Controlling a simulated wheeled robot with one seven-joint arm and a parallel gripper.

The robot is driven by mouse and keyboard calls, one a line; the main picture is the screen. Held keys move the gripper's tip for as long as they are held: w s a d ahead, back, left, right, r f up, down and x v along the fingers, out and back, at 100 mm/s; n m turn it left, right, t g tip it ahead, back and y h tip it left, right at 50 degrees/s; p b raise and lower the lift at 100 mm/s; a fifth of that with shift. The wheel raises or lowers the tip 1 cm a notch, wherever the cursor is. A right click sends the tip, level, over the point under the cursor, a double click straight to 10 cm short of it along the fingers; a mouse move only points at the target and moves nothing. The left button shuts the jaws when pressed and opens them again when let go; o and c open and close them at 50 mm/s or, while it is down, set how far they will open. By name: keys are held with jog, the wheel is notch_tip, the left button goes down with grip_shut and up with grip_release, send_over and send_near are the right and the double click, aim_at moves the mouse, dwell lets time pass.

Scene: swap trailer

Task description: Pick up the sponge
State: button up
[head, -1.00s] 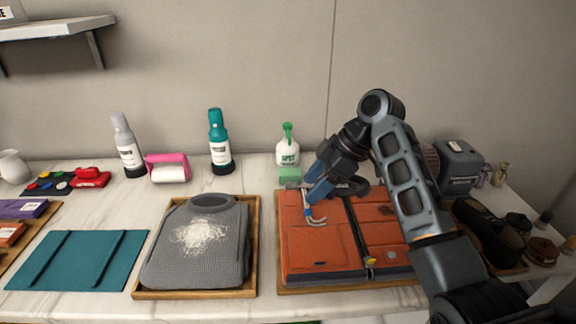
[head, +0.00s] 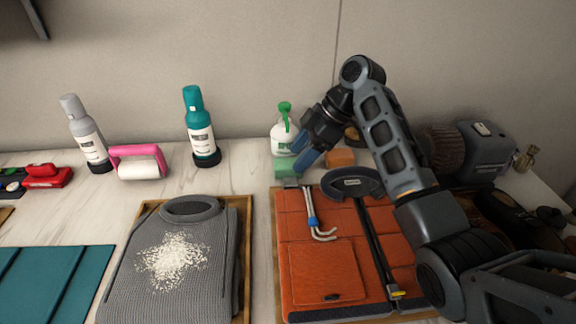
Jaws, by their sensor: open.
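A small green block (head: 287,167), which looks like a sponge, lies on the counter at the back edge of the orange garment's tray. An orange block (head: 340,157) of similar size lies just right of it, partly hidden by my arm; I cannot tell whether it is also a sponge. My gripper (head: 303,155) is open, with its blue fingertips pointing down and left. In the picture it is just above and right of the green block. I see nothing between the fingers, and the exact gap to the block is unclear.
A white spray bottle with a green top (head: 284,130) stands close behind the green block. A teal bottle (head: 198,125) stands further left.

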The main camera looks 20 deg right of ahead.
aim_at(292, 162)
jog(key=shift+x, duration=1.85)
jog(key=shift+a, duration=0.1)
jog(key=shift+c, duration=0.4)
jog(key=shift+r, duration=0.1)
jog(key=c, duration=0.7)
jog(key=shift+r+p, duration=0.25)
jog(key=shift+p, duration=0.1)
jog(key=s+d+r+p, duration=0.1)
jog(key=d+r+p, duration=0.1)
jog(key=d, duration=0.2)
jog(key=s+d+r+p, duration=0.2)
jog(key=d+r, duration=0.1)
jog(key=d, duration=0.2)
jog(key=s+d+r+p, duration=0.1)
jog(key=d+r+p, duration=0.1)
jog(key=d, duration=0.2)
jog(key=shift+s+d+r, duration=0.15)
jog(key=shift+r, duration=0.1)
